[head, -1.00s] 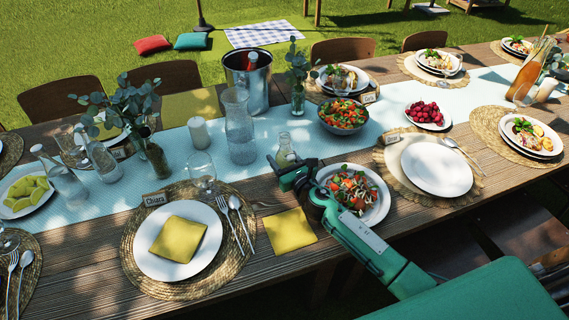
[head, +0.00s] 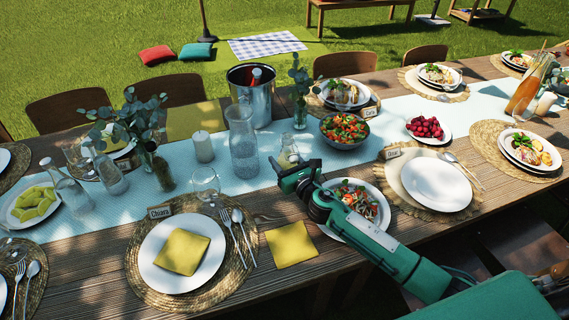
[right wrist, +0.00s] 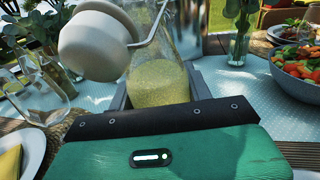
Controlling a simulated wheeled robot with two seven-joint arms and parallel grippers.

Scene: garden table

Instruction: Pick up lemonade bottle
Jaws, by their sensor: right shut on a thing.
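The lemonade bottle (head: 289,153) is small and clear, with cloudy pale yellow contents. It is near the middle of the table, partly hidden by my right gripper (head: 287,174). In the right wrist view the bottle (right wrist: 158,82) is close up, with its white stopper (right wrist: 98,42) hanging open on a wire at the left. My right gripper (right wrist: 155,92) is shut on the bottle's body from the near side. The bottle's base is hidden, so I cannot tell whether it touches the table. My left gripper is not in view.
A glass carafe (head: 243,145) and a wine glass (head: 205,183) stand to the left. A metal bucket (head: 262,101) and a vase (head: 299,108) stand behind. A salad bowl (head: 344,133) is to the right. A salad plate (head: 377,222) lies under my right arm.

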